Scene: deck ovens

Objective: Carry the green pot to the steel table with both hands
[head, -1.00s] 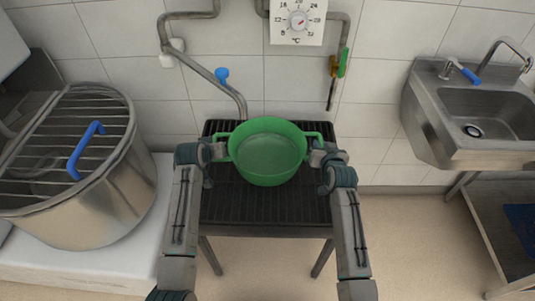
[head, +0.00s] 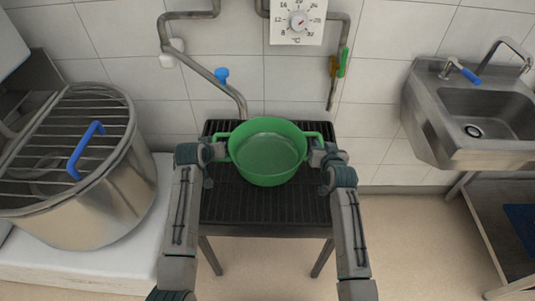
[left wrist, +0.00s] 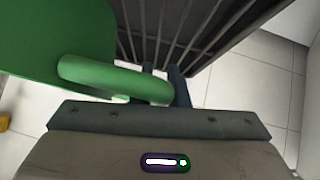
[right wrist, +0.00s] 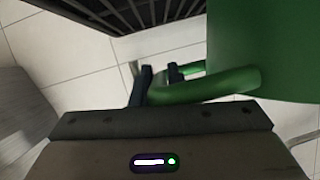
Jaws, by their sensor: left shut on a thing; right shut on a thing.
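The green pot (head: 267,170) is upright over the dark slatted stand in the middle of the head view; I cannot tell whether it rests on it or hangs just above. It looks empty inside. My left gripper (head: 222,151) is shut on the pot's left handle, which also shows in the left wrist view (left wrist: 100,76). My right gripper (head: 315,152) is shut on the right handle, which shows in the right wrist view (right wrist: 215,86). In the wrist views the fingers are partly hidden behind the handles. I cannot pick out the steel table for certain.
The slatted stand (head: 265,212) has a dark ribbed top. A large steel kettle (head: 95,210) with a grid and blue handle stands left. A steel sink (head: 480,115) is on the right wall, with a steel shelf unit (head: 487,225) below. Pipes and a thermometer (head: 298,21) are behind.

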